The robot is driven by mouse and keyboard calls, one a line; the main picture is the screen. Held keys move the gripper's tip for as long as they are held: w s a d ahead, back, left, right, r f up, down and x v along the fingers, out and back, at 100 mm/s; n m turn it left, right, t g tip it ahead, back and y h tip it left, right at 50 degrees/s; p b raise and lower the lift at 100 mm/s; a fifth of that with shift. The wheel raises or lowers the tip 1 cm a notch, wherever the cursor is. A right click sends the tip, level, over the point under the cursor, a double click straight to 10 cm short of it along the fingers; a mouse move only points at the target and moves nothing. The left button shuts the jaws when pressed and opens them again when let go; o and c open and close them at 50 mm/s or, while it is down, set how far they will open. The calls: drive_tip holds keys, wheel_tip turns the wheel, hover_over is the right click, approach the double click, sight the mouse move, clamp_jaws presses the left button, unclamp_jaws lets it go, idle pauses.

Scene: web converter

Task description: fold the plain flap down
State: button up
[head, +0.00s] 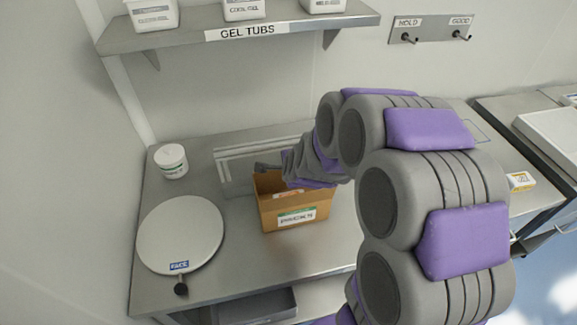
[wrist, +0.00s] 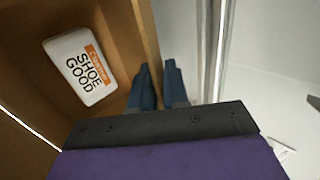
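An open brown cardboard box (head: 271,217) stands on the steel bench, with a lettered label on its front. My gripper (head: 262,168) is at the box's back edge in the head view, mostly hidden by my arm. In the wrist view, the fingers of my gripper (wrist: 159,78) are close together with a narrow gap. The box's wall or flap edge (wrist: 146,35) runs up to that gap; I cannot tell if it is gripped. A white packet with an orange band (wrist: 80,66) lies inside the box. I cannot clearly make out which flap is the plain one.
A grey metal frame (head: 230,154) stands right behind the box; a metal strip (wrist: 215,50) shows beside the fingers. A round white plate (head: 180,232) and a white tub (head: 171,160) are at left. A shelf (head: 190,37) with tubs hangs above. Bench is clear before the box.

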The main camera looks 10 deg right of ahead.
drive_tip(key=shift+s+r, duration=0.1)
drive_tip(key=v, duration=1.7)
drive_tip(key=shift+b, duration=0.3)
